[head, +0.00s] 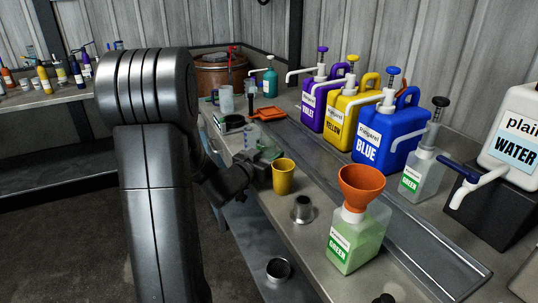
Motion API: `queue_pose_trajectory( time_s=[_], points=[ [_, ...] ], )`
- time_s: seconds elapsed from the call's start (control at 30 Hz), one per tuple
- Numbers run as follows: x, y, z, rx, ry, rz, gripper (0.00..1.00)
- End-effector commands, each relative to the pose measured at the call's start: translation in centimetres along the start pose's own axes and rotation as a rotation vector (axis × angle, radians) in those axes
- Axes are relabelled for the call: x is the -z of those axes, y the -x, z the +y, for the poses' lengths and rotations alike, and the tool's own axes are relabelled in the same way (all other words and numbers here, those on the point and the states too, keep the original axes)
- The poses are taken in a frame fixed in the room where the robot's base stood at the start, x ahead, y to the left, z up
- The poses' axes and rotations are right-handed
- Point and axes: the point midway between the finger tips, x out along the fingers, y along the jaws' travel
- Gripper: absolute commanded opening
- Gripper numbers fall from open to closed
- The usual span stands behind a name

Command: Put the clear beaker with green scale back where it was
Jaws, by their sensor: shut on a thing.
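A clear beaker with green on it (268,148) is just beyond my gripper, above or on the left part of the bench. My gripper (253,163) reaches in from the left at the bench's front edge and is shut on this beaker. My arm hides part of the view, and the fingertips are small and dark. I cannot tell whether the beaker's base touches the bench.
A yellow cup (283,177) stands close right of my gripper. A metal cup (302,209) and a green-labelled bottle with orange funnel (358,225) stand nearer. An orange dustpan-like tray (268,114) lies behind. Violet, yellow and blue canisters (387,138) line the back.

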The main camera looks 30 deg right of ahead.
Motion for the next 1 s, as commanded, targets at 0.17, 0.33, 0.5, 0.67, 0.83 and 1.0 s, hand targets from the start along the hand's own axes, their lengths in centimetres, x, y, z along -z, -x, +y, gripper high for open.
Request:
queue_pose_trajectory(
  time_s=[0.17, 0.33, 0.5, 0.67, 0.83, 1.0],
  points=[
    [-0.3, 0.0, 0.0, 0.000, 0.000, 0.000, 0.53],
    [-0.3, 0.0, 0.0, 0.000, 0.000, 0.000, 0.67],
    [-0.2, 0.0, 0.0, 0.000, 0.000, 0.000, 0.67],
    [0.0, 0.6, -0.1, 0.002, 0.000, -0.001, 0.67],
    [0.0, 4.0, -0.1, 0.004, 0.001, 0.000, 0.67],
    [0.1, 7.8, -0.2, 0.004, 0.000, 0.000, 0.67]
  ],
)
